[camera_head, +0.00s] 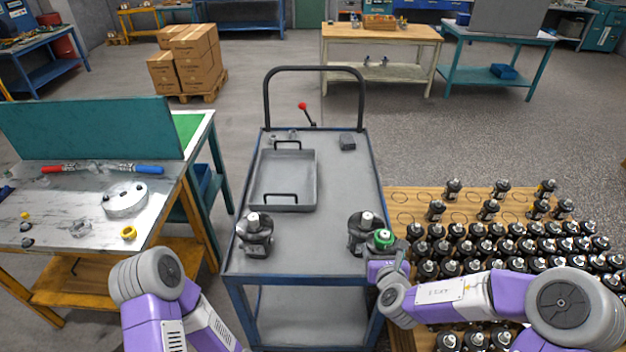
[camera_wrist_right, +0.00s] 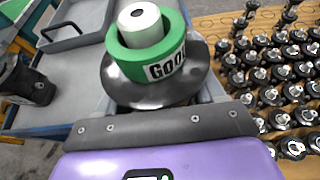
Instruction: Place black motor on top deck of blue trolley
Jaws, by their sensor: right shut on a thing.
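A black motor with a green ring marked "GOOD" (camera_wrist_right: 150,60) is held by my right gripper (camera_wrist_right: 155,110), and the green ring (camera_head: 383,238) also shows in the head view at the front right corner of the blue trolley (camera_head: 335,205). My right gripper (camera_head: 386,262) is shut on it. Whether the motor touches the deck is hidden. Another black motor (camera_head: 361,234) stands on the deck just left of it, and one more (camera_head: 255,236) stands at the front left corner. My left arm shows at lower left, but its gripper is out of view.
A grey tray (camera_head: 307,180) lies on the deck behind the motors, with a small grey block (camera_head: 347,142) at the back right. A wooden board (camera_head: 470,205) with many black motors stands to the right. A workbench (camera_head: 75,210) stands at left. The deck's middle right is clear.

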